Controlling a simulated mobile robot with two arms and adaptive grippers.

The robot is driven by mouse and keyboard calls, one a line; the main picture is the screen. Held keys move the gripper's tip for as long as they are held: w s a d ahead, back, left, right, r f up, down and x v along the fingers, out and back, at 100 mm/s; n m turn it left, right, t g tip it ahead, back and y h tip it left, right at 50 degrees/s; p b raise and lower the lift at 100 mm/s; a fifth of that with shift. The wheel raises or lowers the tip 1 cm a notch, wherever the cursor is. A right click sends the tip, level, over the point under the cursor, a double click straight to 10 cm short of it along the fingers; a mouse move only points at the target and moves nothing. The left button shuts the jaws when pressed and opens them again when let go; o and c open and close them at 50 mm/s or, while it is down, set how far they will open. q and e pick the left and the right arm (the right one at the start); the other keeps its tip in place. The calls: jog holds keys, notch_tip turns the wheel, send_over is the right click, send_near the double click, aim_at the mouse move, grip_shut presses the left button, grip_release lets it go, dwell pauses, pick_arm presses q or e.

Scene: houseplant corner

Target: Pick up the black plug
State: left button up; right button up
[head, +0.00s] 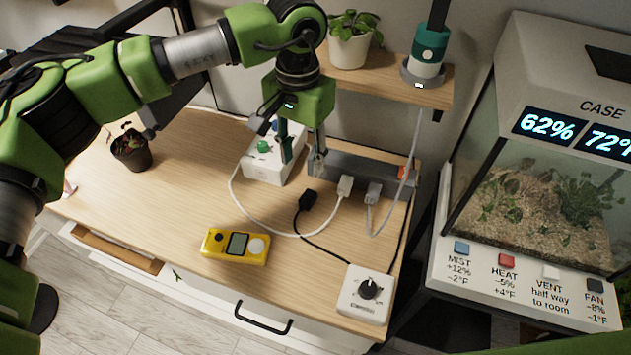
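The black plug (308,201) lies on the wooden desk (190,200), with its black cord running down to a white box with a black dial (365,292). My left gripper (301,163) points down, with its two fingers apart and nothing visible between them. In the picture it is just above the plug, by the white box with a green knob (270,160); its exact height over the desk is hard to tell. My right gripper is out of view.
A white plug (345,186) and a grey plug (373,194) lie right of the black one, before a grey power strip (365,170). A yellow meter (236,246) lies in front.

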pick_arm(q)
jog(key=p, duration=0.1)
send_over(303, 202)
notch_tip(303, 202, down, 8)
jog(key=shift+r, duration=0.2)
jog(key=shift+w+f, duration=0.1)
jog(key=shift+f, duration=0.25)
jog(key=shift+f+p, duration=0.2)
jog(key=shift+p, duration=0.15)
notch_tip(303, 202, down, 4)
jog(key=shift+f+p, duration=0.15)
jog(key=shift+p, duration=0.75)
jog(key=shift+f, duration=0.25)
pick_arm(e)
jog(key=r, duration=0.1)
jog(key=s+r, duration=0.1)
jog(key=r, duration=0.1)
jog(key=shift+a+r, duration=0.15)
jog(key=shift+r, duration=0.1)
pick_arm(q)
grip_shut()
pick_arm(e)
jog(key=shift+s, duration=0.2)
